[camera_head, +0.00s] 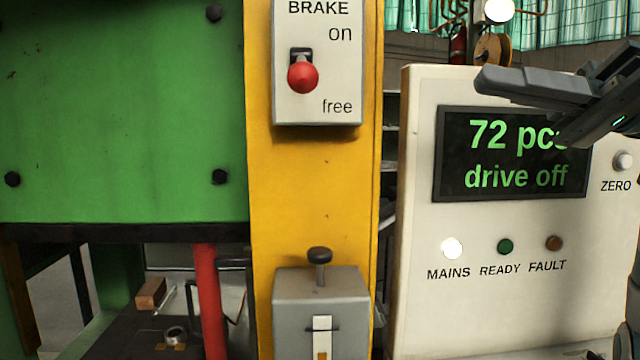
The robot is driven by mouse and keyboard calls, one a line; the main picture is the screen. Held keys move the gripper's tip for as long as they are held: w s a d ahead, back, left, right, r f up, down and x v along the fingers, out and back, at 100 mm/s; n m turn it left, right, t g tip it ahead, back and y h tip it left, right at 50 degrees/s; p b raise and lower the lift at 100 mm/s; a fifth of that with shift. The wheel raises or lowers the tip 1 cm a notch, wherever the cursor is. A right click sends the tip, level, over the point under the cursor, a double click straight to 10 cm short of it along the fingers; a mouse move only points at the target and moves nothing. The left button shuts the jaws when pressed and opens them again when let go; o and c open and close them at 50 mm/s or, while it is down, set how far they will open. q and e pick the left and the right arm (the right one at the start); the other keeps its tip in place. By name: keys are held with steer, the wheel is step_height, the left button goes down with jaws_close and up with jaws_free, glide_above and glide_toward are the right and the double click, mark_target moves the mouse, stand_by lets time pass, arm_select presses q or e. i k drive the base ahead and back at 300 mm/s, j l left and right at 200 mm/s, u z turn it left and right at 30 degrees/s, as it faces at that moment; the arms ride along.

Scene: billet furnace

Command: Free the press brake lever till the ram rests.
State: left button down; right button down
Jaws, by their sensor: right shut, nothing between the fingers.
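The brake lever has a round red knob (302,77) in front of a dark slot on a pale plate (343,72) marked BRAKE. The knob sits between the word "on" above and "free" below. A large green press body (125,110) with dark bolts fills the left, with a dark lower edge and an open gap beneath; I cannot tell whether it is the ram. My right gripper (530,90) is shut and empty at the upper right, in front of the display's top right corner, well right of the lever and not touching it. My left gripper is not in view.
A yellow column (318,200) carries the brake plate and a grey box (322,310) with a dark knob on top. A white panel (415,225) at right has a display (515,155) reading "72 pcs drive off"; its MAINS lamp is lit. A red post (209,300) stands below the press.

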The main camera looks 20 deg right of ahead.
mark_target(303, 77)
steer(key=k+j, duration=0.15)
steer(key=j, duration=0.25)
steer(key=k+j, duration=0.15)
steer(key=j, duration=0.2)
steer(key=k+j, duration=0.2)
steer(key=j, duration=0.2)
steer(key=k+j, duration=0.15)
steer(key=j, duration=0.2)
steer(key=k+j, duration=0.15)
steer(key=j, duration=0.25)
